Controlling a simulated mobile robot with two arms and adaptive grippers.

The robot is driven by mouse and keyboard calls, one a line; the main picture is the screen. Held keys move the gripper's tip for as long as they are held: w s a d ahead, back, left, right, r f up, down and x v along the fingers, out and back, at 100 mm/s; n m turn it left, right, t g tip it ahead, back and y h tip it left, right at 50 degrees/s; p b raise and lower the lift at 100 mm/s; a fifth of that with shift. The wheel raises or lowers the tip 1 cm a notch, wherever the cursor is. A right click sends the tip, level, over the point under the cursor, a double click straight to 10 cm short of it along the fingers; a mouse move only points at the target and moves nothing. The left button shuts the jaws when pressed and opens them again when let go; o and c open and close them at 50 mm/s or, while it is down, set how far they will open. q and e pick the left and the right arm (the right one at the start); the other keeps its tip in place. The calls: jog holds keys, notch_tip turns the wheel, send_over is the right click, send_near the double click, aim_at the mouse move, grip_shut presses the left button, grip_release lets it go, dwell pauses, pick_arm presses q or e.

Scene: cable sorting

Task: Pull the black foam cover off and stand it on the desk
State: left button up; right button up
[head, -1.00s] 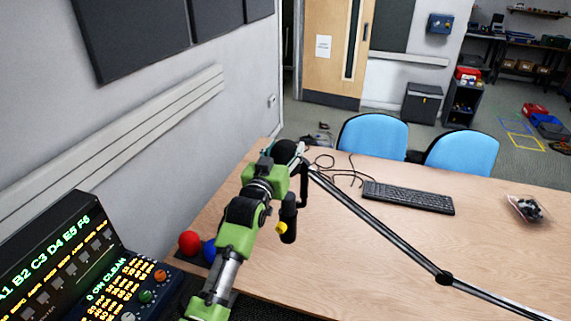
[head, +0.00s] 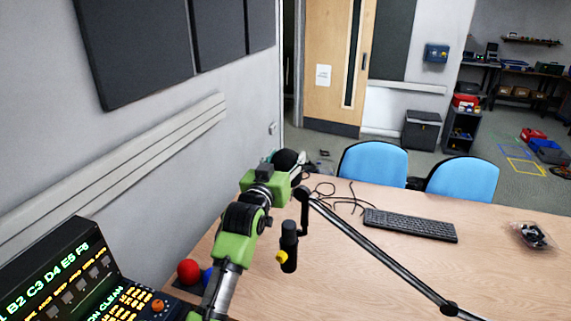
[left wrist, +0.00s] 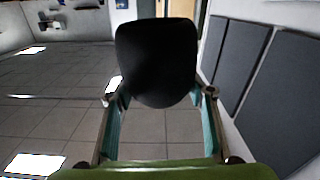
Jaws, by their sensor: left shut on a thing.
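The black foam cover (head: 286,160) is a rounded black piece at the end of my left gripper (head: 297,166) in the head view. In the left wrist view the foam cover (left wrist: 157,60) sits between the two fingers, which are shut on it, and its far end sticks out beyond them. It is off the microphone (head: 289,246), a dark cylinder with a yellow spot that hangs bare from the boom arm (head: 375,248). The cover is in the air above the desk's far left part. My right gripper is in neither view.
The wooden desk (head: 345,280) has free room in front of the keyboard (head: 410,225). Loose black cables (head: 345,197) lie behind the boom joint. A clear bag (head: 531,236) lies at right. A lit control panel (head: 60,275) and a red ball (head: 188,271) are at left.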

pick_arm(q)
jog(key=shift+r, duration=2.7)
jog(key=shift+f, duration=0.1)
